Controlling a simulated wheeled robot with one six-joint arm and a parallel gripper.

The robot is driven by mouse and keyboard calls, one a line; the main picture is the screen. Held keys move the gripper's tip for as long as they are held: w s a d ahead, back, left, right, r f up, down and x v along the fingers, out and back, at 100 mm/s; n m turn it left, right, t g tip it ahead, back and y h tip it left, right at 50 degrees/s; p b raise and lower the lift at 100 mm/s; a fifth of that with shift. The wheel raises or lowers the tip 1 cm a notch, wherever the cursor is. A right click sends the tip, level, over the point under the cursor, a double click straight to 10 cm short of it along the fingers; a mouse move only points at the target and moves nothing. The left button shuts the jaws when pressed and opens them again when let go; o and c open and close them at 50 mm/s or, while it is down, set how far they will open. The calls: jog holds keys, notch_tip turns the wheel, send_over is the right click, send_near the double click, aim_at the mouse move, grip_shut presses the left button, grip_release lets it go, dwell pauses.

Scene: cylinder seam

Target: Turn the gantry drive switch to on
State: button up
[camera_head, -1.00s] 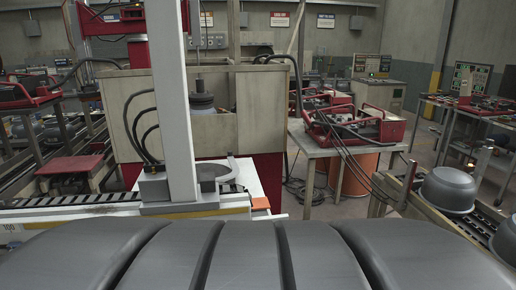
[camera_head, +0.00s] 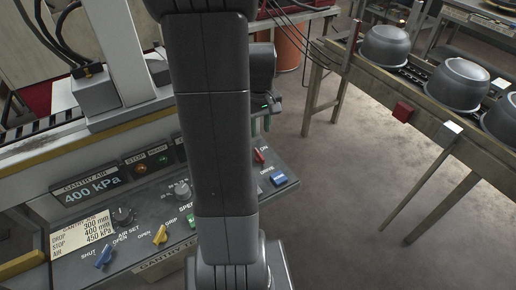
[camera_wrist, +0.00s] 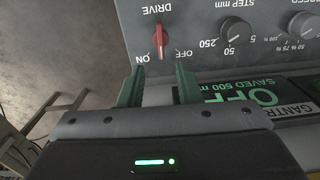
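The gantry drive switch is a small red knob (camera_wrist: 160,38) on the grey panel in the wrist view. Its lettering appears upside down: DRIVE beyond it, ON at the near left, OFF at the near right. Which mark it points to is hard to tell. A display (camera_wrist: 240,98) beside it reads OFF in green. My gripper (camera_wrist: 159,76) has two green fingers spread apart, with nothing between them, just short of the knob. In the head view the red knob (camera_head: 259,155) sits at the panel's right, and my gripper (camera_head: 261,124) is just above it.
A blue switch (camera_head: 279,178) is close to the red knob. In the wrist view a STEP knob (camera_wrist: 235,30) is next to the drive switch. A conveyor with metal pots (camera_head: 385,46) stands right; open floor lies between.

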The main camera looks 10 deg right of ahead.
notch_tip(320, 180, down, 10)
jog(key=shift+f+p, duration=0.25)
jog(key=shift+p, duration=0.05)
grip_shut()
